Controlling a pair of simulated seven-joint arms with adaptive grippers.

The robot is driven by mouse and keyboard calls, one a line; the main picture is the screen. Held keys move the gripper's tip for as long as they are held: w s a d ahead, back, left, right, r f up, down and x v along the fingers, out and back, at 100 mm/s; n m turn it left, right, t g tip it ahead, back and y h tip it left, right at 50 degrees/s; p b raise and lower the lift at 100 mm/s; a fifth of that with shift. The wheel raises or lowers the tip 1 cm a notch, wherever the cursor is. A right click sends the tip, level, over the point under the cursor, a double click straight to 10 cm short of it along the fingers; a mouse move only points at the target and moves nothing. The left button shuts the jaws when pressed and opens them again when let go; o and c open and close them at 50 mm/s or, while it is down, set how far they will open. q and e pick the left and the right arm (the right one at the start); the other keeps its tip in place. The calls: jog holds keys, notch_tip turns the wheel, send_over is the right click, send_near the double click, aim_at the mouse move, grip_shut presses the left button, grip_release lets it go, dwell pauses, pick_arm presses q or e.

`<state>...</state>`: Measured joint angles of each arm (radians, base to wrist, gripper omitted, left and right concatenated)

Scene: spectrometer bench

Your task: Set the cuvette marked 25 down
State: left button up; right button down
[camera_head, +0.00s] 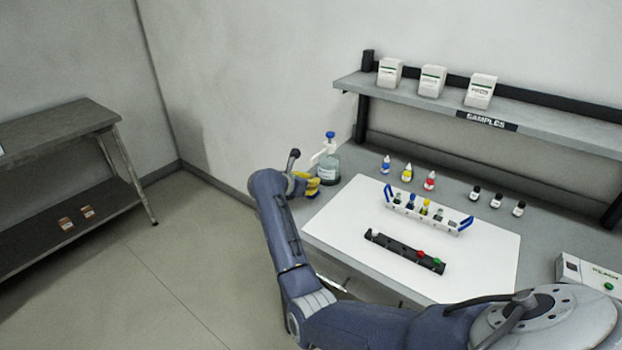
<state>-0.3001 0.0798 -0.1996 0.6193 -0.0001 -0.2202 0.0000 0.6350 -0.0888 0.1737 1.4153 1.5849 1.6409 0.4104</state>
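No cuvette marking is legible, so I cannot tell which cuvette is marked 25. A white rack with blue end handles (456,229) stands on the white mat (345,216) and holds several small vessels, some with blue, yellow or dark contents. A black slotted holder (392,245) lies nearer on the mat, with a red piece (421,254) and a green piece (436,262) at its right end. My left gripper (308,185), with yellow parts showing, is at the bench's left edge beside the wash bottle. Its fingertips are too small to read. My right gripper is out of view.
A wash bottle (328,167) stands at the bench's left end. Dropper bottles (407,173) and dark-capped vials (496,201) line the back. White boxes (432,81) sit on the shelf above. A white instrument (590,272) stands at right. The mat's left part is clear.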

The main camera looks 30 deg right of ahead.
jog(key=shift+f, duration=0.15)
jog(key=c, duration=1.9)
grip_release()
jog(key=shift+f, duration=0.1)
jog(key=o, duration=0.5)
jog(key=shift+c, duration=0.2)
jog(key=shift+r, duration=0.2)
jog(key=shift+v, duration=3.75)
